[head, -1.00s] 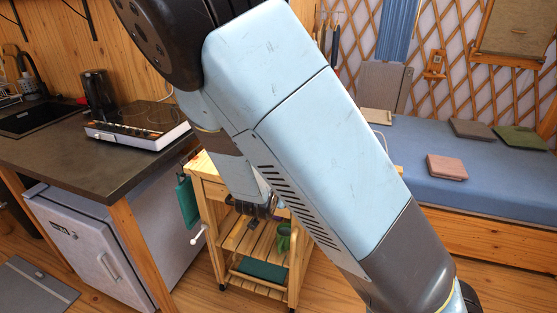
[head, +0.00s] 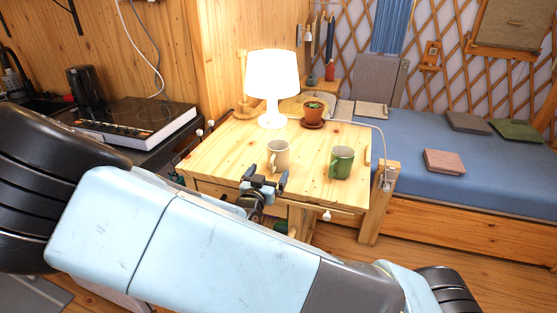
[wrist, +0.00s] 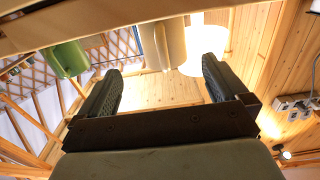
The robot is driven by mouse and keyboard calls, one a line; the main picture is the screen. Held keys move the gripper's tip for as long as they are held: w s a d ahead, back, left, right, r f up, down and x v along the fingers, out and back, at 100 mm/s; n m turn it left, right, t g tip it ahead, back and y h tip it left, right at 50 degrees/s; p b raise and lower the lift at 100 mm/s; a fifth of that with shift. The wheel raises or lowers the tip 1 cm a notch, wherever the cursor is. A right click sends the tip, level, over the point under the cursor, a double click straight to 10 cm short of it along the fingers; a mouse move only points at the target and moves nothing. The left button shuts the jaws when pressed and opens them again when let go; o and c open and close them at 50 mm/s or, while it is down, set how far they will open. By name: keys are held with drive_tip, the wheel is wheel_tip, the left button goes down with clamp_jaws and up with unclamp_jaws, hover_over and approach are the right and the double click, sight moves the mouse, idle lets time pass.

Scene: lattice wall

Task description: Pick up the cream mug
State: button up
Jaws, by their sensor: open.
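The cream mug (head: 278,158) stands upright on the wooden table (head: 225,160), near its front edge. My gripper (head: 265,178) is at that front edge, just on the near side of the mug. It is open and empty, with its two fingers apart. In the wrist view the cream mug (wrist: 168,46) shows beyond the gap between the fingers (wrist: 162,72), partly cut off by the table edge across the top. I see no contact between the fingers and the mug.
A green mug (head: 342,163) stands to the right of the cream one. A hob (head: 137,118) is at left and a blue bench (head: 430,170) at right.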

sight(276, 157)
drive_tip(key=x, duration=0.9)
drive_tip(key=shift+w+a+f, duration=0.15)
drive_tip(key=shift+w+f, duration=0.05)
drive_tip(key=shift+w, duration=0.2)
drive_tip(key=shift+c, duration=0.2)
drive_tip(key=c, duration=1.1)
drive_tip(key=shift+r, duration=0.1)
